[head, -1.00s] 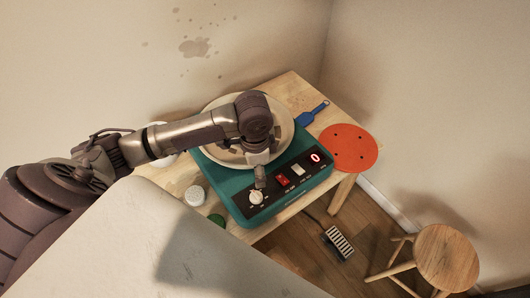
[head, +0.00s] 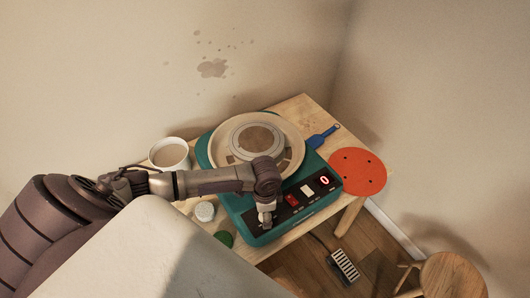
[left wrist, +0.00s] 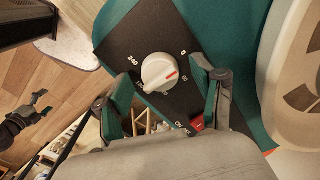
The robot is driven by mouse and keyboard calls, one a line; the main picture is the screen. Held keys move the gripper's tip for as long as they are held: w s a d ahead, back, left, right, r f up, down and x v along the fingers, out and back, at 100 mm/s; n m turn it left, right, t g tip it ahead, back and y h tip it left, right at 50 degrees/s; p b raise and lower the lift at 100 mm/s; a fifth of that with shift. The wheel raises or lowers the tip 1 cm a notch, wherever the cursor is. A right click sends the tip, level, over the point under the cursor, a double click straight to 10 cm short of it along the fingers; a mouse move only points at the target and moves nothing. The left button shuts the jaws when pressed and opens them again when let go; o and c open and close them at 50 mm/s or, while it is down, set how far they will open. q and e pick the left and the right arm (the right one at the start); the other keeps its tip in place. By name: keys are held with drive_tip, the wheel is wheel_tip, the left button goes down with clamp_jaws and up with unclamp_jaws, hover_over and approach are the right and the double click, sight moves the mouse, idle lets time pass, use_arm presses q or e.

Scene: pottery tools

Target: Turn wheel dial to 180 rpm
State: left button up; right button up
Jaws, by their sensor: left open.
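The teal pottery wheel (head: 262,238) stands on a wooden table, and its red display (head: 324,180) reads 0. My left gripper (head: 267,222) is over the front left of its black panel and hides the dial in the head view. In the left wrist view the white dial (left wrist: 158,71) shows with its red mark between 0 and 60; 240 is also legible. The left gripper (left wrist: 168,98) is open, its fingers apart with the dial between and slightly beyond them. I cannot tell whether they touch it. My right gripper (left wrist: 40,105) shows small, its fingers apart.
A red switch (head: 291,200) and a white switch (head: 307,189) sit on the panel. A white bucket (head: 170,153), a white-lidded jar (head: 205,211), a blue tool (head: 322,136) and an orange disc (head: 358,171) are around the wheel. A stool (head: 453,276) and foot pedal (head: 343,266) stand on the floor.

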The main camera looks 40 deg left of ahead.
use_arm(q)
drive_tip(key=shift+c, duration=0.3)
use_arm(e)
drive_tip(key=shift+s, duration=0.35)
use_arm(q)
drive_tip(key=c, duration=1.1)
use_arm(e)
drive_tip(key=shift+s+d, duration=0.15)
drive_tip(key=shift+d, duration=0.05)
drive_tip(key=shift+r, duration=0.15)
